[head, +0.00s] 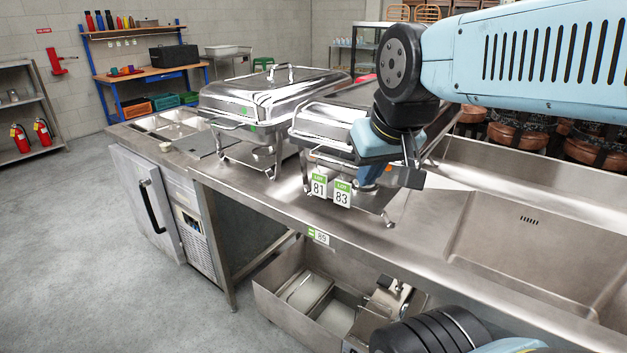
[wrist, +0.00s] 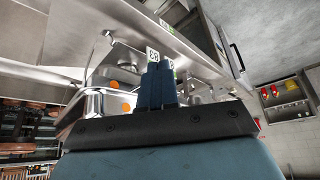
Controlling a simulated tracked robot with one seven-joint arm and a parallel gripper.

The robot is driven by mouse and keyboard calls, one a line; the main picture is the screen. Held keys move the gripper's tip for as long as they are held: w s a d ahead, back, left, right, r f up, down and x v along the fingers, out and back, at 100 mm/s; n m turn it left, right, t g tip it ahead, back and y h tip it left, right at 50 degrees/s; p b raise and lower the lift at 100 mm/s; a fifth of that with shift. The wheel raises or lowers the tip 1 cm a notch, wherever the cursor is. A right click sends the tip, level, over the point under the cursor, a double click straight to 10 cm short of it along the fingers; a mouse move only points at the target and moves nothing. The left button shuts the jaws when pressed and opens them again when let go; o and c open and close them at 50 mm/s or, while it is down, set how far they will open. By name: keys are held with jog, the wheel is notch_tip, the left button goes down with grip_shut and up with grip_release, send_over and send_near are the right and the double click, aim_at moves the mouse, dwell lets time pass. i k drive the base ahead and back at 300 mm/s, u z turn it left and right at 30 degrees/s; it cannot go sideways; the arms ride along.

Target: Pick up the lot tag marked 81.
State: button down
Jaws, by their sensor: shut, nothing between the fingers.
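The lot tag marked 81 (head: 319,187) is a small white card with a green top band. It stands upright at the front of the steel counter, below the smaller chafing dish. A matching tag marked 83 (head: 342,194) stands close on its right; it also shows in the wrist view (wrist: 152,55). In the wrist view a sliver of another tag shows beside the fingertips, mostly hidden by them. My gripper (head: 367,186) is shut and empty, just behind and right of the tags. Its blue fingers (wrist: 161,69) point toward them in the wrist view.
The smaller chafing dish (head: 325,118) stands close behind the tags, and a larger one (head: 270,95) is to its left. A sink (head: 540,230) lies to the right. Another tag (head: 318,236) is on the counter's front edge. The counter front left of the tags is clear.

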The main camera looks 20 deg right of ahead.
aim_at(319, 180)
jog(key=u, duration=0.4)
jog(key=k, duration=1.15)
jog(key=z, duration=0.85)
jog(key=i, duration=1)
jog(key=u, duration=0.05)
